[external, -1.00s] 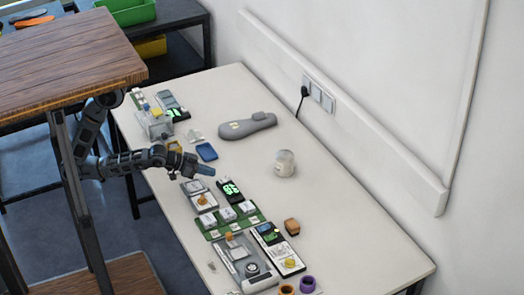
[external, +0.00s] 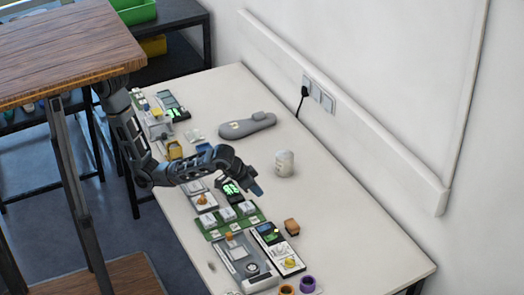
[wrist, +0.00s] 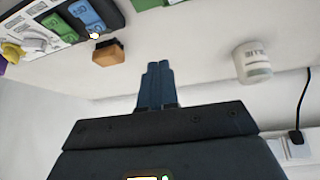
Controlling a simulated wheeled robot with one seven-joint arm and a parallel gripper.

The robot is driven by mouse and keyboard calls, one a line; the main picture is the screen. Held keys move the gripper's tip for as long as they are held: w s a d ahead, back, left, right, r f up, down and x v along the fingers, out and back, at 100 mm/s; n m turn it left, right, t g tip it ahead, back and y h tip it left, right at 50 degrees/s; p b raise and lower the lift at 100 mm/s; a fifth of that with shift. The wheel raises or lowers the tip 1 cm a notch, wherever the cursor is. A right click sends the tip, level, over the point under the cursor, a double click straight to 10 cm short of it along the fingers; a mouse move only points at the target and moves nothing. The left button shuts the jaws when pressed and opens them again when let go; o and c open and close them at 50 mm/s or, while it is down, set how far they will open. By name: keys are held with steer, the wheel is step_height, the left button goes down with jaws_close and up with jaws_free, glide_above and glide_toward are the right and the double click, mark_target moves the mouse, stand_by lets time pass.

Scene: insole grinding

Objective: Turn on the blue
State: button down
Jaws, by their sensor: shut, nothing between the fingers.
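My gripper (external: 257,190) is shut and empty above the table, between the lit green display (external: 230,187) and the white jar. In the wrist view my gripper (wrist: 158,68) shows its two dark blue fingers pressed together. Blue appears in two places: a flat blue piece (external: 203,147), partly behind my arm, and a blue panel (wrist: 86,14) beside a green one on a black device in the wrist view. I cannot tell which blue thing is the task's.
The white jar (external: 284,165) stands right of my gripper. A small wooden block (external: 291,226) lies beside the long device. A grey insole (external: 247,126) lies farther back. The table's right side is mostly clear.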

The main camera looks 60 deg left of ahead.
steer(key=s+d+r+n+g+y+p, duration=0.1)
steer(key=s+d+r+g, duration=0.1)
steer(key=s+d+r, duration=0.3)
steer(key=d+r, duration=0.2)
steer(key=d, duration=0.1)
steer(key=shift+s+d, duration=0.2)
steer(key=shift+d, duration=0.2)
steer(key=shift+f, duration=0.2)
glide_toward(268, 224)
steer(key=x, duration=0.6)
steer(key=shift+w+f, duration=0.15)
steer(key=shift+f, duration=0.15)
